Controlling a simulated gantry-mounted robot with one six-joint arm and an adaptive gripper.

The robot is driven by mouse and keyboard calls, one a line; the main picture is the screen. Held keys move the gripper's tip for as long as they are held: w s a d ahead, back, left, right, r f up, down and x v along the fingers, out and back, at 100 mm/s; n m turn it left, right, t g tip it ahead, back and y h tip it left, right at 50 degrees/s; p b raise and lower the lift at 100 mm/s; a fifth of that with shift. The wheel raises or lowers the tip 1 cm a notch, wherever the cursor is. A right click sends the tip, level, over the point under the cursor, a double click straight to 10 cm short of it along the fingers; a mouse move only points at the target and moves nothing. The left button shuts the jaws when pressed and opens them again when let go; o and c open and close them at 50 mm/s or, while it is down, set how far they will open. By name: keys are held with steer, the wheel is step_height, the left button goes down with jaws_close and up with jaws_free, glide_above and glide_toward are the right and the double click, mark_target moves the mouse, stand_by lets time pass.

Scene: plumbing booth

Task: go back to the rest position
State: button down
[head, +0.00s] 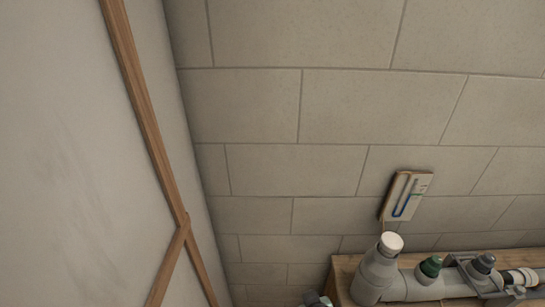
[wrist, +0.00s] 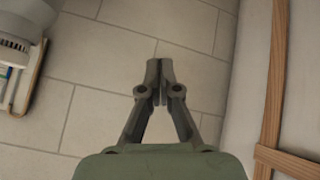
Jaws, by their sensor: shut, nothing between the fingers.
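My gripper (wrist: 160,70) shows in the wrist view, its two dark fingers together at the tips with nothing between them. Its green-grey body fills the bottom of that view. The fingertips appear in front of a plain beige tiled surface (wrist: 105,58). I cannot make out the gripper with certainty in the head view, where only a small grey part shows at the bottom edge.
A wooden bench (head: 343,271) at the head view's lower right bears a grey pipe assembly (head: 425,287) with a green knob (head: 431,266) and a white-capped piece (head: 376,270). A small panel (head: 407,195) is beyond. A pale wall with wooden strips (head: 146,95) stands left.

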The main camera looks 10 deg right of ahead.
steer(key=s+a+r+m+t+y, duration=0.1)
steer(key=s+a+r+t, duration=0.1)
steer(key=s+a+r, duration=0.4)
steer(key=s+a+r+m+t+y, duration=0.1)
steer(key=a+r+t, duration=0.2)
steer(key=a+r, duration=0.6)
step_height(320, 180, up, 15)
steer(key=p, duration=1.6)
steer(key=shift+w+a+f, duration=0.2)
steer(key=shift+a, duration=0.05)
steer(key=c, duration=1.9)
jaws_free()
